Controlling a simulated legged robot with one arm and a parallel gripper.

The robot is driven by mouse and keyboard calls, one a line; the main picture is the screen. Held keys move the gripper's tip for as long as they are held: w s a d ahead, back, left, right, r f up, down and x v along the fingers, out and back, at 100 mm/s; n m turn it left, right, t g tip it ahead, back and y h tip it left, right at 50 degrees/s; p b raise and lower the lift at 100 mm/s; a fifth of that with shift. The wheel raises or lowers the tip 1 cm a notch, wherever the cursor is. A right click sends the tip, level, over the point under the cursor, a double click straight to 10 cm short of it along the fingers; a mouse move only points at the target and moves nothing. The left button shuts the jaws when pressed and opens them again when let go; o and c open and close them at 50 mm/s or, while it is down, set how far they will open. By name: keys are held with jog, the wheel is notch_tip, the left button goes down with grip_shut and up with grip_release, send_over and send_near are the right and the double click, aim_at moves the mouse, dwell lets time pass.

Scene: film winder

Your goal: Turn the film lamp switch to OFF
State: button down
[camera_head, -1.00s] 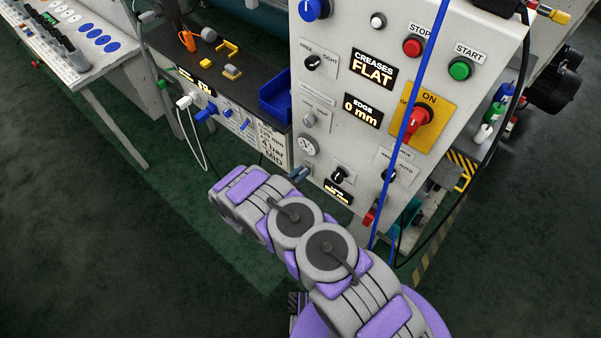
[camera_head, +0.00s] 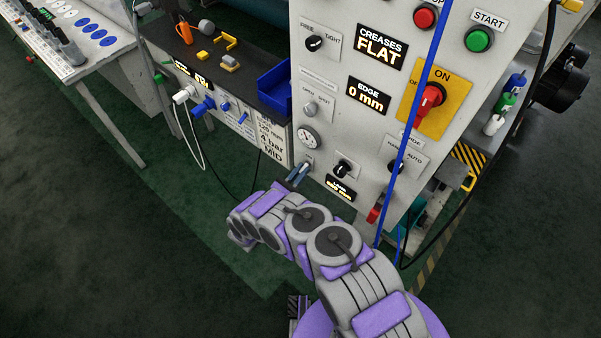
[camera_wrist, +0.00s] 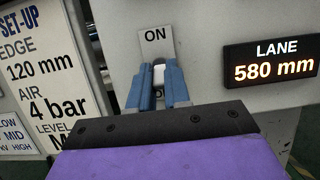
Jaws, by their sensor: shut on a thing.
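The film lamp switch (camera_wrist: 158,72) is a small pale lever on a plate under a white ON label (camera_wrist: 155,40) in the wrist view. The blue fingers of my gripper (camera_wrist: 158,82) stand on both sides of it and are shut on it. In the head view my gripper (camera_head: 298,174) shows as small blue-grey fingers at the lower left edge of the control panel (camera_head: 335,140), below the round gauge. The switch itself is hard to make out there.
A LANE display (camera_wrist: 270,60) reading 580 mm is just right of the switch. A SET-UP board (camera_wrist: 35,75) is at left. In the head view, a blue cable (camera_head: 412,130) hangs before the panel, near a red rotary switch (camera_head: 430,98). Green floor is open at left.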

jog(key=shift+a+f, duration=0.1)
dwell(0.3)
jog(key=c, duration=1.1)
grip_release()
jog(key=shift+a, duration=0.1)
